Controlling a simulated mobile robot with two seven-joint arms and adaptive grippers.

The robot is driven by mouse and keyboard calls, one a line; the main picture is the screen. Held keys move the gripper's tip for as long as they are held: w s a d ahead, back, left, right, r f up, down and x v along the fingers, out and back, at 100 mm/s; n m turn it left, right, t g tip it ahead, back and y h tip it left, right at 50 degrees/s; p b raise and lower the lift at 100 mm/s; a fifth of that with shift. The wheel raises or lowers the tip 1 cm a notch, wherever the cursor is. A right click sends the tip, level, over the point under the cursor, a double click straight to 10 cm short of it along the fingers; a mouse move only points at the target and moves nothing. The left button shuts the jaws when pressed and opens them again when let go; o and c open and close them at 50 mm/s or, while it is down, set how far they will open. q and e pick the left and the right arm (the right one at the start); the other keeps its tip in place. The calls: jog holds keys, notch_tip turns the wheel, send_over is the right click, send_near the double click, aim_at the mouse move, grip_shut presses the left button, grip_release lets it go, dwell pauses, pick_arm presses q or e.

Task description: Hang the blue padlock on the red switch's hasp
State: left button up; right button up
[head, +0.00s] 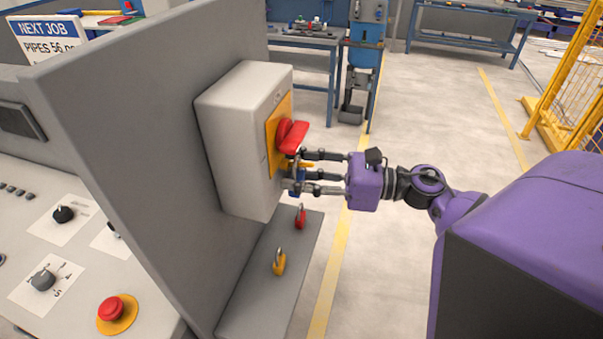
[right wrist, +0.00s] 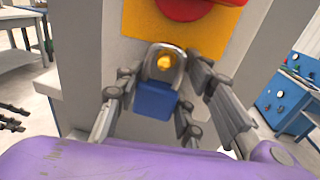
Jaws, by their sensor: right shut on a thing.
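The red switch (head: 291,137) is on a yellow plate (head: 278,135) on the grey box; its red underside shows in the right wrist view (right wrist: 185,8). My right gripper (head: 298,172) is just below the switch, shut on the blue padlock (right wrist: 156,99). The padlock is upright, its grey shackle (right wrist: 180,72) on top. A yellow tab, apparently the hasp (right wrist: 165,62), shows within the shackle's loop; I cannot tell whether it passes through. In the head view the fingers mostly hide the padlock. Dark finger-like parts at the right wrist view's left edge may be my left gripper.
A red padlock (head: 300,217) and a yellow padlock (head: 279,262) stand on the grey ledge (head: 258,304) below the box. The tall grey panel (head: 140,150) is left of the box. A console with knobs and a red button (head: 111,309) lies further left.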

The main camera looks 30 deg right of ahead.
dwell(0.4)
jog(key=o, duration=1.3)
